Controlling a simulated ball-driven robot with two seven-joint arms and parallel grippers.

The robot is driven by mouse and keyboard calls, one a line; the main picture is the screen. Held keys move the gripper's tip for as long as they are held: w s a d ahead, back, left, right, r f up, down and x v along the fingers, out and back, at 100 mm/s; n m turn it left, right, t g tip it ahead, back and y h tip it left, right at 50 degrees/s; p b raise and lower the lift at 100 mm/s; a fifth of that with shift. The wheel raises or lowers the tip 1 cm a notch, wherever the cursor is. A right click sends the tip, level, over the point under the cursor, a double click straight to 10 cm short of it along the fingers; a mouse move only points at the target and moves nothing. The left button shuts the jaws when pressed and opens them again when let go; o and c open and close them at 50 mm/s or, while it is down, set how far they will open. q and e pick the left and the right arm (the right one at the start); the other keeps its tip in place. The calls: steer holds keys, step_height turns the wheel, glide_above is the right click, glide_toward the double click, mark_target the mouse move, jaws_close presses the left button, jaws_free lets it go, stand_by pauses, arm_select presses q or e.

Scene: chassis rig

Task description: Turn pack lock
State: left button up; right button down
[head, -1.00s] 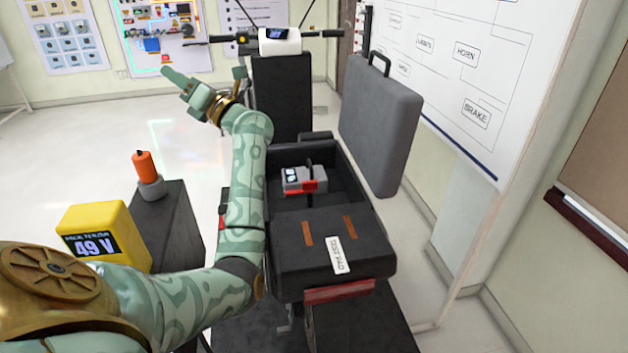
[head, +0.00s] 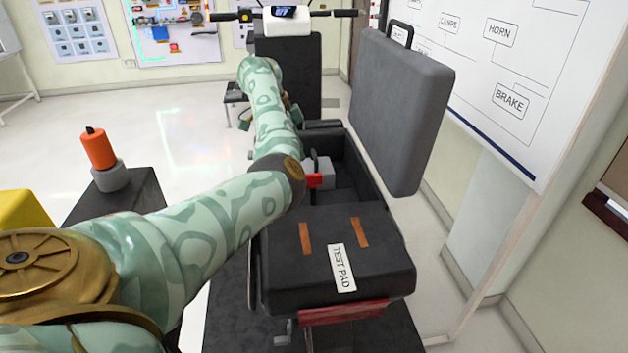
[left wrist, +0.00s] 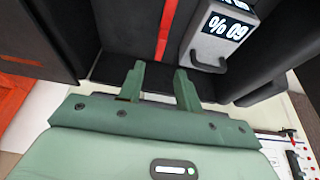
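A grey pack (head: 322,172) with a dark handle and a red part (head: 314,181) sits in the black open bay (head: 352,190), partly behind my left arm. In the left wrist view the pack (left wrist: 209,47) shows a "60 %" display, upside down, and a dark handle. A red strip (left wrist: 164,30) runs beside it. My left gripper (left wrist: 160,82) is open and empty, its two green fingers apart near the bay's dark wall, short of the pack. In the head view my arm mostly hides this gripper. I cannot make out a lock clearly. My right gripper is out of view.
The black test pad (head: 285,260) lies in front of the bay. A raised grey lid-like panel (head: 398,110) stands on its right. At left are an orange-topped object (head: 99,150) on a dark stand and a yellow box (head: 20,212). The floor beyond them is clear.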

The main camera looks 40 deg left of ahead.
arm_select(q)
steer(key=b+x, duration=0.3)
steer(key=x, duration=0.6)
steer(key=shift+d+f+b, duration=0.1)
steer(key=shift+f+b, duration=0.2)
steer(key=shift+f, duration=0.1)
steer(key=shift+c, duration=0.3)
jaws_close()
